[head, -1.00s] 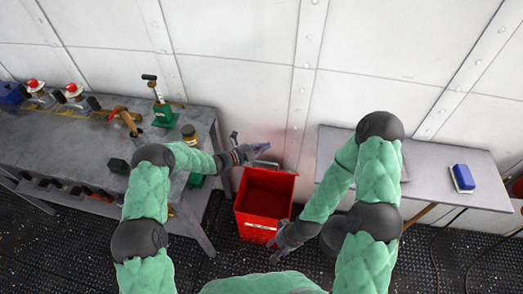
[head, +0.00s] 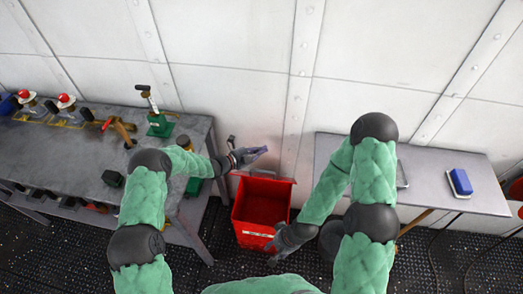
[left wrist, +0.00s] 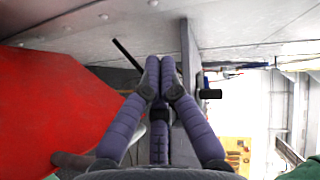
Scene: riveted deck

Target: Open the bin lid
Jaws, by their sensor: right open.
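The red bin (head: 240,217) stands on the floor between the bench and the side table. Its top is open in the head view, and I look down into its dark red inside. A red panel with a grey edge, seemingly the raised lid (head: 265,186), stands at its back near the wall. My left gripper (head: 262,150) is just above and behind that panel; contact is unclear. In the left wrist view its purple fingers (left wrist: 160,68) meet at the tips with nothing seen between them. A large red surface (left wrist: 60,105) lies to their left. My right gripper (head: 270,254) is open and empty at the bin's front right.
A grey workbench (head: 70,150) with several tools and a green-based press (head: 160,125) is close on the left. A side table (head: 430,180) with a blue block (head: 460,181) is on the right. The white wall (head: 235,100) is close behind the bin.

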